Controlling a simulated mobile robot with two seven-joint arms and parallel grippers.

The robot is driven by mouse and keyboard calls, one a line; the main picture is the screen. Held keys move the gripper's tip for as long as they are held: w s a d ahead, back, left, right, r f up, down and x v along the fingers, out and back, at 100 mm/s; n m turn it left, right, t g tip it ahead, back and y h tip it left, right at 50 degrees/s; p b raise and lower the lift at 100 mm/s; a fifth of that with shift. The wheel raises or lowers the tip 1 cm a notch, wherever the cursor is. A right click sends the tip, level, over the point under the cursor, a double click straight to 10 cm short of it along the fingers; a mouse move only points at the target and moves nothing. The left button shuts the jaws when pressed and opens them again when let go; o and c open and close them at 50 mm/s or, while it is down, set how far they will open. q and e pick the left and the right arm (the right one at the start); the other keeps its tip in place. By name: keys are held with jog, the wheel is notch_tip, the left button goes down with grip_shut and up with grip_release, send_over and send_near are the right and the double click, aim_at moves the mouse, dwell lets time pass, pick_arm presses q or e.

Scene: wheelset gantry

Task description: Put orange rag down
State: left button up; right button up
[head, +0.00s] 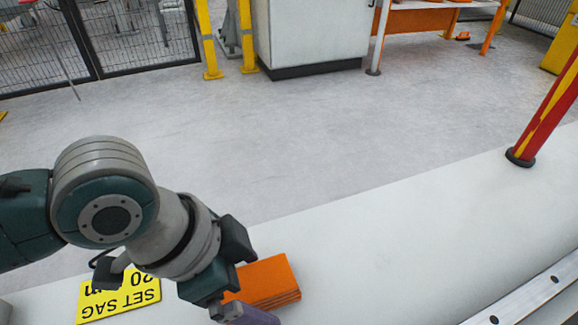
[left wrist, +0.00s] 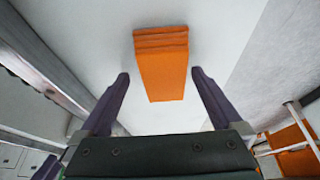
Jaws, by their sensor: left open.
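The orange rag (head: 266,281) is a folded, layered block lying on the white surface at the lower middle of the head view. In the left wrist view the rag (left wrist: 162,68) shows at the top middle, ahead of the fingers. My left gripper (left wrist: 157,80) is open, with a dark purple finger to either side of the rag's near end and a gap on both sides. In the head view my left gripper (head: 232,309) is beside the rag's left end and hides part of it.
A yellow sign (head: 120,296) reading "SET SAG" lies left of the rag. A red and yellow post (head: 545,115) stands on the white surface (head: 400,240) at right. A metal rail (head: 530,299) runs along the lower right. The surface right of the rag is clear.

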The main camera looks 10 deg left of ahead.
pick_arm(q)
jog(key=s+r+n+t+p, duration=0.1)
jog(key=s+r+n+p, duration=0.35)
jog(key=r, duration=0.85)
jog(key=s+a+r+n+y, duration=0.1)
jog(key=s+a+n+y, duration=0.2)
jog(key=s+a, duration=0.4)
jog(key=shift+a+n+p, duration=0.3)
jog(key=shift+a+n, duration=0.55)
jog(key=shift+a, duration=0.25)
pick_arm(e)
notch_tip(320, 180, up, 6)
jog(key=shift+a+f, duration=0.1)
